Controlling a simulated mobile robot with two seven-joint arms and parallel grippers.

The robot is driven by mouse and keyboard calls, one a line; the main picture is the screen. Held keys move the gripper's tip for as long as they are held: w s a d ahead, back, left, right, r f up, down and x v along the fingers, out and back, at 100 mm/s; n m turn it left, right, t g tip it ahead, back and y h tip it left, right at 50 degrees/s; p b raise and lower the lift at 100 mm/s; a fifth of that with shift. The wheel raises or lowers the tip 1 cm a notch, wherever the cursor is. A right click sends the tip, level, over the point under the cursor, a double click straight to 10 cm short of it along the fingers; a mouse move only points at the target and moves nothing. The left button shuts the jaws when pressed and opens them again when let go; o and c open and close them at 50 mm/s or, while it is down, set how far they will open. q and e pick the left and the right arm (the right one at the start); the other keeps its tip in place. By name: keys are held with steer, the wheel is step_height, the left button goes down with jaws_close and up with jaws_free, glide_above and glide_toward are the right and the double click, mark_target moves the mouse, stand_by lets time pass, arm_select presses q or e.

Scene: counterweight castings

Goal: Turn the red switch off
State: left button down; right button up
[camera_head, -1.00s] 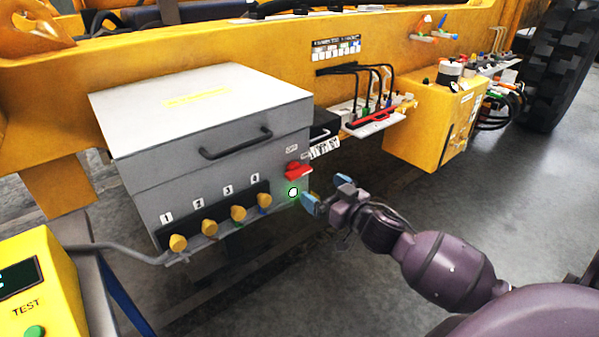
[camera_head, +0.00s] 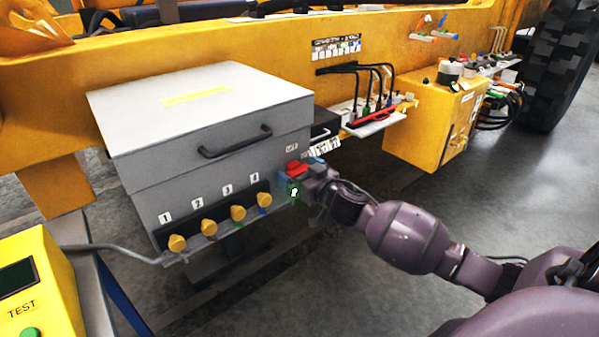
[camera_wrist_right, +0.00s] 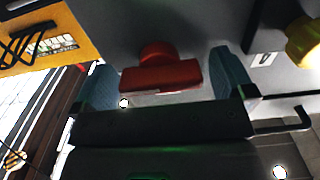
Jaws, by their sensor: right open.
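The red switch (camera_head: 297,168) sits on the front of the grey box (camera_head: 140,205), near its right end. In the right wrist view the red switch (camera_wrist_right: 160,76) shows as a wide bar on a round red base. My right gripper (camera_head: 300,177) is open at the switch. In the wrist view its two blue fingers (camera_wrist_right: 162,80) stand on either side of the red bar, with a visible gap on each side. A small lit green-rimmed lamp (camera_head: 294,191) is just below the switch, partly covered by the gripper. My left gripper is not in view.
Several yellow knobs (camera_head: 208,227) line the box front left of the switch. A dark handle (camera_head: 236,144) juts from the lid. A yellow TEST unit (camera_head: 40,290) stands at lower left. A yellow box (camera_head: 425,125) hangs at right. Open floor lies below.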

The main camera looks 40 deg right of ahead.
steer(key=c, duration=0.9)
